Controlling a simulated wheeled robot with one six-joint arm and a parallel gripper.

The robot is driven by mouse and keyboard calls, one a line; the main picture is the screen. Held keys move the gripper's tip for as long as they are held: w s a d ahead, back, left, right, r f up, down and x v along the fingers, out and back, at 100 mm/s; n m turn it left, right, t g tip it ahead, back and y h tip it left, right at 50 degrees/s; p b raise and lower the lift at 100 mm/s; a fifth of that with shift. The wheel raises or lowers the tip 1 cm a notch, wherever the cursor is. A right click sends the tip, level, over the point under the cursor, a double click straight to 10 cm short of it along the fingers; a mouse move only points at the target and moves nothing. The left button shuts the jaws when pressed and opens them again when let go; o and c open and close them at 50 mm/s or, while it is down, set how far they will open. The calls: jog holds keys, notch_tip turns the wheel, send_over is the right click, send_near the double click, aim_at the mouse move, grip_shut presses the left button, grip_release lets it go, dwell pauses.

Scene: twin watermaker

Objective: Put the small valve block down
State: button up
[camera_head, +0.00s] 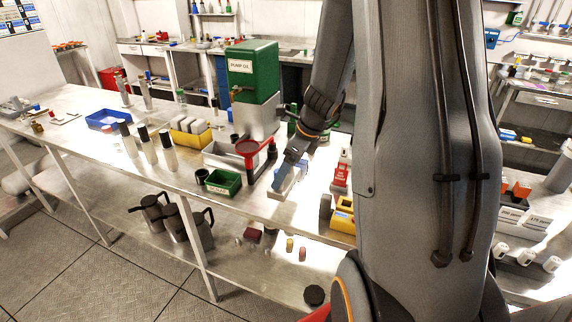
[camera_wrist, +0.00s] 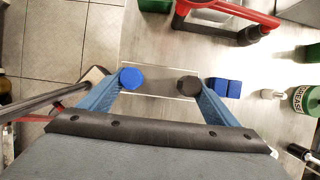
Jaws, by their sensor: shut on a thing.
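The small valve block (camera_wrist: 160,84) shows in the wrist view as a pale metal body between my blue fingers, with a blue eight-sided knob at its left and a dark one at its right. My gripper (camera_wrist: 160,90) is shut on it. In the head view my gripper (camera_head: 288,172) is low over the front edge of the workbench (camera_head: 262,206), just right of the red-handled stand (camera_head: 249,149). The pale block (camera_head: 281,188) shows beneath the fingers there, partly hidden by them. I cannot tell whether it touches the bench.
A green tray (camera_head: 223,183) and a grey bin (camera_head: 222,155) stand left of the gripper. A red bottle (camera_head: 341,172) and a yellow holder (camera_head: 343,219) are to its right. The bench edge is close.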

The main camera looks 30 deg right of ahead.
aim_at(288, 179)
jog(key=shift+f, duration=2.5)
jog(key=o, duration=2)
jog(key=shift+f, duration=0.15)
jog(key=b+v, duration=0.1)
jog(key=v, duration=1)
jog(key=s+a+n+h, duration=0.1)
jog(key=s+a+n, duration=0.3)
jog(key=n, duration=0.5)
jog(key=s+a+n+g+h, duration=0.1)
jog(key=s+a+n, duration=0.3)
jog(key=a+n, duration=0.3)
jog(key=s+a+n, duration=0.4)
jog(key=a+n, duration=0.2)
jog(key=n, duration=0.6)
jog(key=shift+a+f+g+h, duration=0.3)
jog(key=shift+a+h, duration=0.05)
jog(key=shift+h, duration=0.05)
